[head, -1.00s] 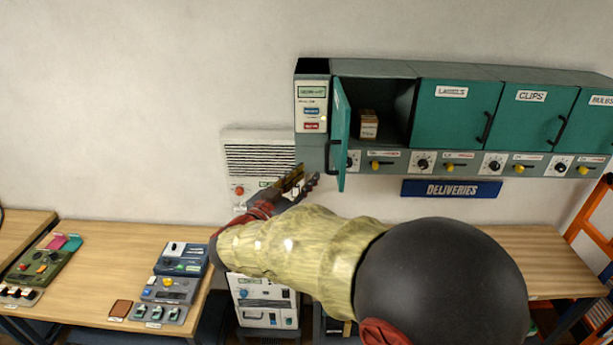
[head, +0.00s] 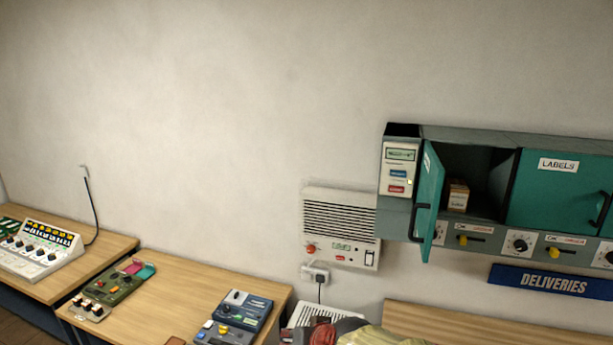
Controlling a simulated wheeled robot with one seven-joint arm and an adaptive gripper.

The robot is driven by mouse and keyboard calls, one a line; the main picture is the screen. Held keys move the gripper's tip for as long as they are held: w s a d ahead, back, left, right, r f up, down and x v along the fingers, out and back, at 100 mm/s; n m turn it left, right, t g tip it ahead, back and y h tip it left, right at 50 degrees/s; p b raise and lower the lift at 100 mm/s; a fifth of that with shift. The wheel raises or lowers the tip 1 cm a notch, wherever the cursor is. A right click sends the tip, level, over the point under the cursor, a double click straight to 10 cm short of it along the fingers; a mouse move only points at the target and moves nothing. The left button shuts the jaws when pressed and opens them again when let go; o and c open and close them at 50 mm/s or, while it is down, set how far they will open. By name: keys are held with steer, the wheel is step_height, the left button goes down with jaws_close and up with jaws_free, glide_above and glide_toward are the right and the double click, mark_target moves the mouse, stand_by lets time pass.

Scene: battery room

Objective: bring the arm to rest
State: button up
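Only part of my arm (head: 385,336) shows, at the bottom edge of the head view, right of centre. It is low, in front of the gap between the two wooden tables and below the wall unit with the grille. My gripper's fingertips cannot be made out, so whether it is open or shut is hidden. The arm is apart from the open cabinet door.
A teal cabinet door (head: 428,195) stands open at the wall cabinet, with a small box (head: 457,196) inside. The closed LABELS door (head: 557,190) is beside it. A grille unit (head: 340,228) hangs left of it. Devices (head: 234,318) stand on the left table (head: 180,290).

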steer(key=s+d+f+g+h+b, duration=0.2)
steer(key=s+d+f+h+b, duration=0.2)
steer(key=s+d+f+b, duration=1.5)
steer(key=s+d+b, duration=0.2)
steer(key=s+b, duration=0.1)
steer(key=shift+s+d+f+b, duration=0.15)
steer(key=shift+s+d+b, duration=0.1)
steer(key=shift+b, duration=0.1)
steer(key=shift+m, duration=0.3)
